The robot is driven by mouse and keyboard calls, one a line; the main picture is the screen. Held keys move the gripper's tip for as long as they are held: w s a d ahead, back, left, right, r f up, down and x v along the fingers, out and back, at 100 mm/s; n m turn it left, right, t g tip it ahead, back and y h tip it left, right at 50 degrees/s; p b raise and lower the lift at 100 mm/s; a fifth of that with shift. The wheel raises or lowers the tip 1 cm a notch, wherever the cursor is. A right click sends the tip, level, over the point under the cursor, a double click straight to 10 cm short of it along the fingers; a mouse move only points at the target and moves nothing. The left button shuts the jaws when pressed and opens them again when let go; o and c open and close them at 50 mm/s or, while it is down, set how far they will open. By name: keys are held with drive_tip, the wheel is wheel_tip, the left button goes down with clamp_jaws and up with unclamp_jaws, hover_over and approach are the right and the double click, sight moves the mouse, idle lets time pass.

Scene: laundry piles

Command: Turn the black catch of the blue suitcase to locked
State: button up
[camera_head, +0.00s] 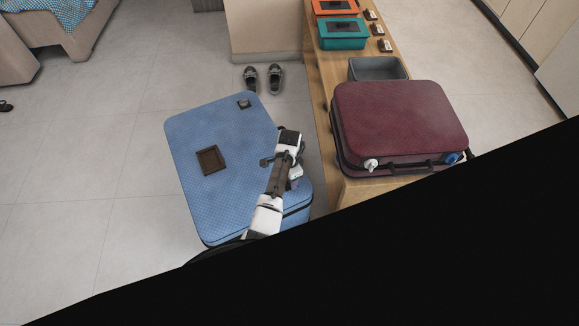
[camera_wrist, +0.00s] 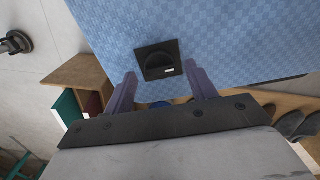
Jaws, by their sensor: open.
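The blue suitcase (camera_head: 195,125) lies on the floor in the head view, its broad face up. I cannot tell the gap between fingertips and catch. In the head view my arm hides part of the suitcase's right side.
A brown square patch (camera_head: 210,160) is on the blue suitcase. A wooden bench (camera_head: 318,105) to the right carries a maroon suitcase (camera_head: 400,115), a grey bin (camera_head: 378,68), and teal (camera_head: 342,35) and orange boxes. Shoes (camera_head: 275,78) stand beyond.

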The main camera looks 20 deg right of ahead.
wheel_tip(320, 180, up, 13)
drive_tip(key=shift+p, duration=0.45)
drive_tip(key=shift+f, duration=0.1)
